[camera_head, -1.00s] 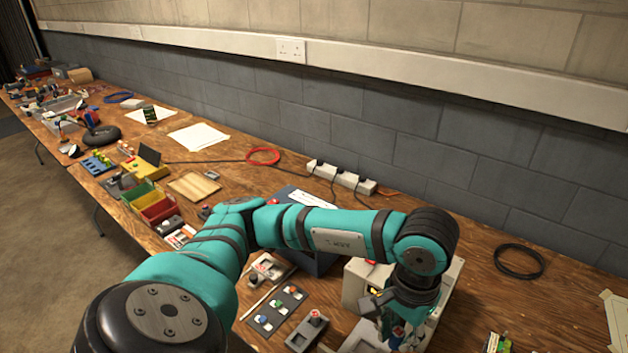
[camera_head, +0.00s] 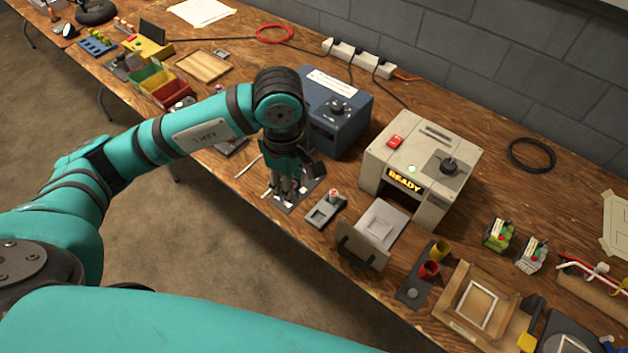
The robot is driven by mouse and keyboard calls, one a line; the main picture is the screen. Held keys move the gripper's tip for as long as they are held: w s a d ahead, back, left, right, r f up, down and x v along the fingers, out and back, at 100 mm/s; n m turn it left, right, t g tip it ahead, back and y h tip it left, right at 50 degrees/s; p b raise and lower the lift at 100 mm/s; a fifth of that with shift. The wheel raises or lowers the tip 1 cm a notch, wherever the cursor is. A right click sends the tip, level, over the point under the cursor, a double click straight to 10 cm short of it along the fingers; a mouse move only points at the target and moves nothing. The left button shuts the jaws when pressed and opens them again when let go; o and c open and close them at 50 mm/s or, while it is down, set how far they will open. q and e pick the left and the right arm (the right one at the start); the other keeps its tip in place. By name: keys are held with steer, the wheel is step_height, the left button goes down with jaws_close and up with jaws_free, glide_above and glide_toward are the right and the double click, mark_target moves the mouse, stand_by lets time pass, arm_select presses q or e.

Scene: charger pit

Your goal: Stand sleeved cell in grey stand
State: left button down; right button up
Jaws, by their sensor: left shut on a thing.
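My left gripper (camera_head: 284,190) points down over the dark grey stand (camera_head: 306,186), a flat plate with several pale square spots. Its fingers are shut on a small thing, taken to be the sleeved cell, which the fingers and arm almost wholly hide. I cannot tell whether it touches the stand. A smaller grey block (camera_head: 322,212) with a red-topped piece upright on it lies just right of the gripper. The beige machine (camera_head: 425,150) shows a lit READY sign, and its pale drawer (camera_head: 381,222) is out. My right gripper is not in view.
A dark blue box (camera_head: 340,115) with a knob stands close behind the gripper. A holder with red and yellow cups (camera_head: 430,268) and a wooden frame (camera_head: 478,302) lie to the right. Coloured bins (camera_head: 168,90) stand left.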

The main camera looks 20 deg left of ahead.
arm_select(q)
steer(key=w+d+f+m, duration=0.1)
steer(key=f+m, duration=0.3)
steer(key=m, duration=0.7)
steer(key=w+d+f+m, duration=0.1)
steer(key=f+m, duration=0.3)
steer(key=m, duration=0.8)
steer(key=w+d+f+m+b, duration=0.1)
steer(key=f+m, duration=0.3)
steer(key=m, duration=0.8)
steer(key=shift+w+d+f, duration=0.1)
steer(key=shift+w+d, duration=0.35)
steer(key=shift+w, duration=0.3)
steer(key=shift+f, duration=0.4)
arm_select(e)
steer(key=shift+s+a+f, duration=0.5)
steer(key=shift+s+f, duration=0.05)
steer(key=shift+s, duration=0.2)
